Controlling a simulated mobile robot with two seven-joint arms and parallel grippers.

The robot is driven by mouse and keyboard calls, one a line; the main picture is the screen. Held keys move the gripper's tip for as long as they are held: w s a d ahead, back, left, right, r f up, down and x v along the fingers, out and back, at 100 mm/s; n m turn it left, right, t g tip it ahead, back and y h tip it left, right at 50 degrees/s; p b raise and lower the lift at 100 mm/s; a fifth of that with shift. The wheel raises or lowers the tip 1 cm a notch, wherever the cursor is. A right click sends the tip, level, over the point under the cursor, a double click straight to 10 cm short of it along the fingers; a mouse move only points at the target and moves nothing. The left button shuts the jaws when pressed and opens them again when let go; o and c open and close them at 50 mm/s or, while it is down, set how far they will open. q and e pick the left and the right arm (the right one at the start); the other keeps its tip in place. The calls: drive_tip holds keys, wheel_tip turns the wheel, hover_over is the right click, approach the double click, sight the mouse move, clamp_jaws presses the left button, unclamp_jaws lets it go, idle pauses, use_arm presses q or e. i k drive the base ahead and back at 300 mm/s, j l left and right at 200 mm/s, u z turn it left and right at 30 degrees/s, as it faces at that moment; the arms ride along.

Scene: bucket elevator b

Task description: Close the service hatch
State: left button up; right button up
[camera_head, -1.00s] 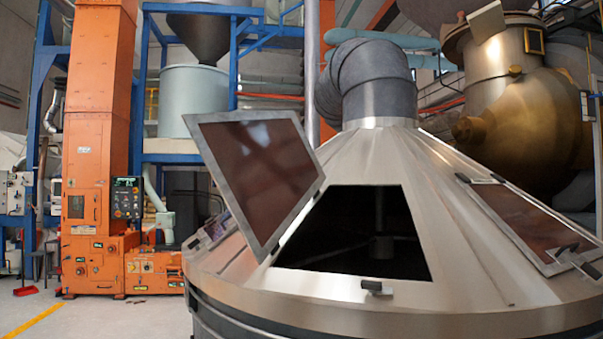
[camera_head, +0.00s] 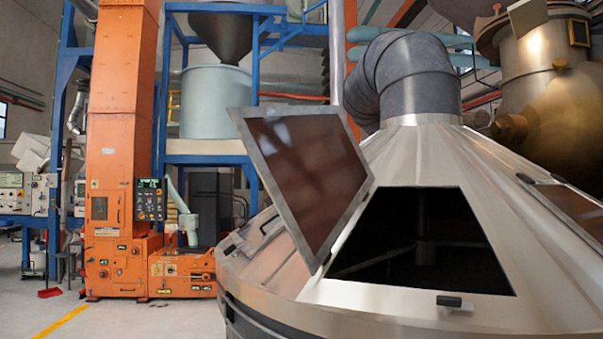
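The service hatch (camera_head: 306,172) is a reddish-brown panel in a grey metal frame. It stands open, tilted up along the left side of a dark opening (camera_head: 415,250) in the silver conical machine top (camera_head: 380,300). Inside the opening a vertical shaft and a bar show dimly. A small black-handled latch (camera_head: 454,302) sits on the cone just below the opening's lower edge. Neither my left nor my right gripper is in view.
A second, closed hatch (camera_head: 572,212) lies on the cone at the right. A grey duct (camera_head: 415,75) rises from the cone's top. An orange bucket elevator (camera_head: 120,130) stands at the left, with a control panel (camera_head: 151,199). Open floor (camera_head: 130,318) lies at the lower left.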

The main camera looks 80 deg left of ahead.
sight(313, 155)
drive_tip(key=k+j+u, duration=0.1)
drive_tip(key=j, duration=0.3)
drive_tip(key=k+j+u, duration=0.1)
drive_tip(key=k+j, duration=0.15)
drive_tip(key=j, duration=0.2)
drive_tip(key=k+j, duration=0.15)
drive_tip(key=j, duration=0.3)
drive_tip(key=k+j+u, duration=0.15)
drive_tip(key=j, duration=0.3)
drive_tip(key=k+j+u, duration=0.1)
drive_tip(key=j, duration=0.35)
drive_tip(key=k+j+u, duration=0.1)
drive_tip(key=j, duration=0.4)
drive_tip(key=k+j, duration=0.2)
drive_tip(key=j, duration=0.3)
drive_tip(key=k+j+u, duration=0.15)
drive_tip(key=j, duration=0.3)
drive_tip(key=i, duration=0.05)
